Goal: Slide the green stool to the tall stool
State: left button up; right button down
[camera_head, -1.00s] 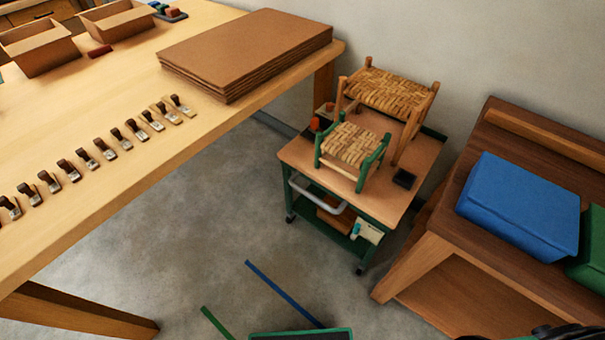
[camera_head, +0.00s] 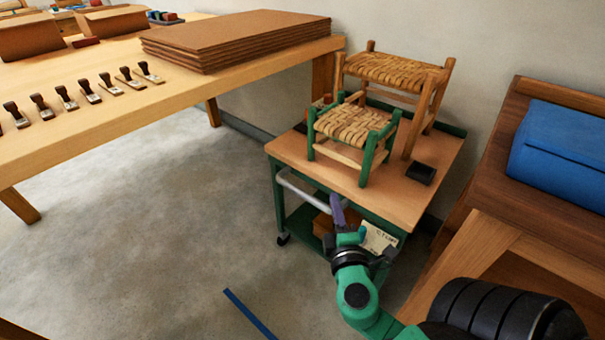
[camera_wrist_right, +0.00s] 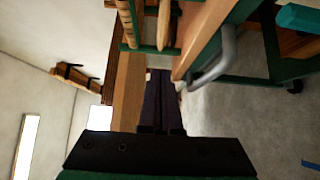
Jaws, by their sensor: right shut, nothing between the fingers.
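The green stool (camera_head: 352,128), with green legs and a woven seat, stands upright on the cart top (camera_head: 290,150). The tall stool (camera_head: 395,72), with plain wood legs and a woven seat, stands behind it and slightly to the right. My right gripper (camera_head: 338,205) is shut and empty, in front of the cart's front edge and below the green stool, apart from it. In the right wrist view its dark fingers (camera_wrist_right: 161,100) lie together, near the cart's grey handle (camera_wrist_right: 213,62). Part of the green stool (camera_wrist_right: 135,25) shows at the top there. My left gripper is out of view.
A small black box (camera_head: 421,173) sits on the cart top, right of the green stool. An orange-topped item (camera_head: 327,99) is partly hidden behind the stool. A wooden bench with a blue case (camera_head: 560,150) stands at right, a long workbench (camera_head: 110,120) at left.

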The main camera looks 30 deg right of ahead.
jog(key=p, duration=0.1)
send_near(336, 159)
jog(key=w+a, duration=0.2)
jog(key=w, duration=0.2)
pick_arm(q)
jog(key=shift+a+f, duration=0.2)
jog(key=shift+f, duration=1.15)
pick_arm(e)
jog(key=shift+w+d, duration=0.3)
jog(key=shift+d, duration=0.45)
jog(key=shift+w+d, duration=0.3)
jog(key=shift+d, duration=0.5)
jog(key=shift+w+d, duration=0.25)
jog(key=shift+d, duration=0.5)
